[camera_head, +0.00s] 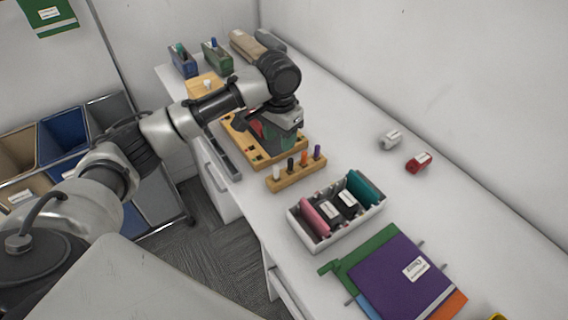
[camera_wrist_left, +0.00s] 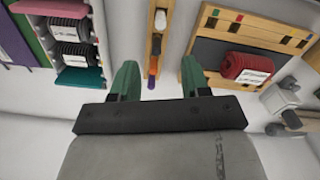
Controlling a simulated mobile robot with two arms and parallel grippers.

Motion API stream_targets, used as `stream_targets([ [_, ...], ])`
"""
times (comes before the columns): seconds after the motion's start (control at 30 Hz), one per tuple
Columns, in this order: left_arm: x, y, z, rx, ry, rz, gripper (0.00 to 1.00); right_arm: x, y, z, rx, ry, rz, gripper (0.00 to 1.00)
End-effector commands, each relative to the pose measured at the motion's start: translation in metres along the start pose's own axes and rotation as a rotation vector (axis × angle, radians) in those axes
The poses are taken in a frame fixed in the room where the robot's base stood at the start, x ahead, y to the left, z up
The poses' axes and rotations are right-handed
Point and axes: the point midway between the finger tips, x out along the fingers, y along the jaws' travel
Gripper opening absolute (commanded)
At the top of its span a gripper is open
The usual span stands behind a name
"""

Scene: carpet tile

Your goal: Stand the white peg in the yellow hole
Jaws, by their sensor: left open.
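The white peg (camera_head: 277,173) stands at the left end of a small wooden rack (camera_head: 297,177), beside black, orange and purple pegs. In the left wrist view the white peg (camera_wrist_left: 160,20) is at the top of the rack (camera_wrist_left: 152,40). The board's rim (camera_wrist_left: 262,37) carries small coloured marks.
A red labelled roll (camera_wrist_left: 247,68) lies on the board. A white box (camera_head: 320,242) of pink, black and teal items stands in front of the rack. A purple folder (camera_head: 390,275) lies nearer. White (camera_head: 391,139) and red (camera_head: 418,163) items lie near the wall.

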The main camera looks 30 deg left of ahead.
Motion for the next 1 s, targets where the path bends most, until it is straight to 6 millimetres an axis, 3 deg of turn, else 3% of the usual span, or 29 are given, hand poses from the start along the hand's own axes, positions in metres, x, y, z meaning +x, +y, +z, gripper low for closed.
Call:
stream_targets([
  [0.17, 0.017, -0.004, 0.0, -0.012, -0.009, -0.001, 0.46, -0.005, -0.005, -0.002, 0.0, 0.002, -0.006, 0.36],
  [0.43, 0.05, -0.004, 0.0, -0.011, -0.004, -0.001, 0.46, -0.011, -0.009, 0.02, -0.001, -0.031, -0.013, 0.36],
  [0.57, 0.06, -0.004, 0.002, -0.011, -0.007, -0.002, 0.46, -0.016, -0.008, 0.016, -0.001, -0.026, -0.011, 0.36],
  [0.8, 0.095, -0.005, 0.006, -0.01, -0.006, -0.002, 0.46, -0.027, -0.003, 0.003, -0.002, -0.008, -0.005, 0.36],
  [1.0, 0.104, -0.005, 0.005, -0.01, -0.002, -0.002, 0.46, -0.027, -0.001, 0.004, -0.001, -0.009, -0.002, 0.36],
])
